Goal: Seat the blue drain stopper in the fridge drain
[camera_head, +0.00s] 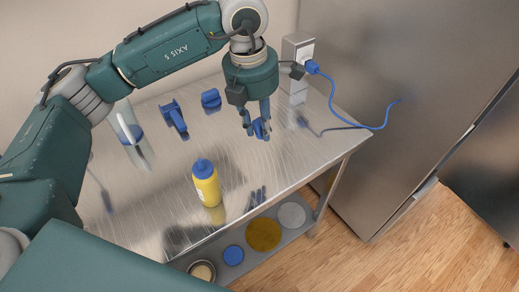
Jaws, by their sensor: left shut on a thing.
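My left gripper (259,132) points down over the steel worktop, near its back right part. It is shut on a small blue piece (258,128), which looks like the blue drain stopper; the fingers partly cover it. I cannot tell whether the piece touches the worktop. A large steel appliance (390,100), possibly the fridge, stands to the right of the worktop. I cannot make out a drain in this view. My right gripper is not in view.
On the worktop (285,170) are a yellow bottle with a blue cap (206,186), a blue tool (174,118), a blue block (211,98) and a clear container (128,128). A blue cable (350,123) trails from a socket box (299,50). Round items lie on the lower shelf (285,262).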

